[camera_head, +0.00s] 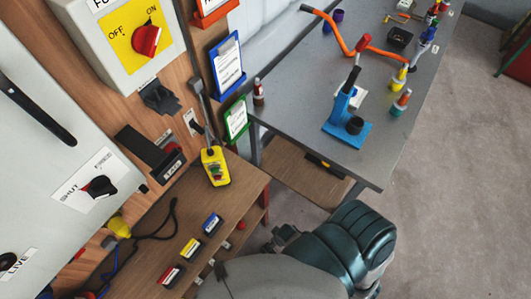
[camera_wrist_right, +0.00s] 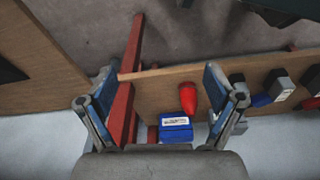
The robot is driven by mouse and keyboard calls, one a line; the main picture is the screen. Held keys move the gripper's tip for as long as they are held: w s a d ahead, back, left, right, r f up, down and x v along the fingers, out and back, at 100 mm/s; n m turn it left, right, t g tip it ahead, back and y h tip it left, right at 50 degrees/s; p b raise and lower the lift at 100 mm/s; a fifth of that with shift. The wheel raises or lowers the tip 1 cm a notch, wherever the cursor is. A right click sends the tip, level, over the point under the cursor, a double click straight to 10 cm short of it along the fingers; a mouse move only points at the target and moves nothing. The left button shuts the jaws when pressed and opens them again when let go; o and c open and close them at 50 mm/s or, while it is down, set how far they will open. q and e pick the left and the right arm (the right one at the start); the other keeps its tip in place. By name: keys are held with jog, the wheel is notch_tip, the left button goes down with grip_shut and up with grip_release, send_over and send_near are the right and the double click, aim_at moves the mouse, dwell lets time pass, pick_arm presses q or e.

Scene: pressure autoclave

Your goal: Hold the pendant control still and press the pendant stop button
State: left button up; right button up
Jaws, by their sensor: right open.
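The yellow pendant control (camera_head: 215,168) is in the head view, left of centre, at the lower end of a grey and black stem or cable in front of the wooden panel. Small dark, red and green buttons show on its face, too small to read. No gripper touches it. My right gripper (camera_wrist_right: 160,100) is open and empty in the right wrist view, its two fingers wide apart. The pendant does not show in that view. A teal and grey part of my arm fills the bottom middle of the head view. My left gripper is not in view.
A wooden bench (camera_head: 180,208) carries several small coloured blocks below the pendant. A grey table (camera_head: 300,95) with a blue stand (camera_head: 347,112) is to the right. In the wrist view, a red post (camera_wrist_right: 130,75), a blue box (camera_wrist_right: 175,128) and a red rounded object (camera_wrist_right: 188,97) lie beyond the fingers.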

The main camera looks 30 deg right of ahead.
aim_at(215, 163)
notch_tip(215, 163, up, 26)
jog(key=w+t+b, duration=0.1)
jog(key=w, duration=0.1)
jog(key=w+a+f+m+g+y, duration=0.2)
jog(key=w+a+f+m+y, duration=0.25)
jog(key=m+y, duration=0.35)
jog(key=w+d+r+m+t+y, duration=0.7)
jog(key=w+d+r+m, duration=0.5)
jog(key=w+r+m, duration=0.4)
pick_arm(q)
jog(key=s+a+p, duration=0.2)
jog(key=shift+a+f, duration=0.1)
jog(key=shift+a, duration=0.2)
pick_arm(e)
jog(key=shift+m+g+y, duration=0.3)
jog(key=shift+g+y, duration=0.4)
jog(key=x, duration=1.6)
jog(key=shift+a+f, duration=0.4)
jog(key=shift+a, duration=0.05)
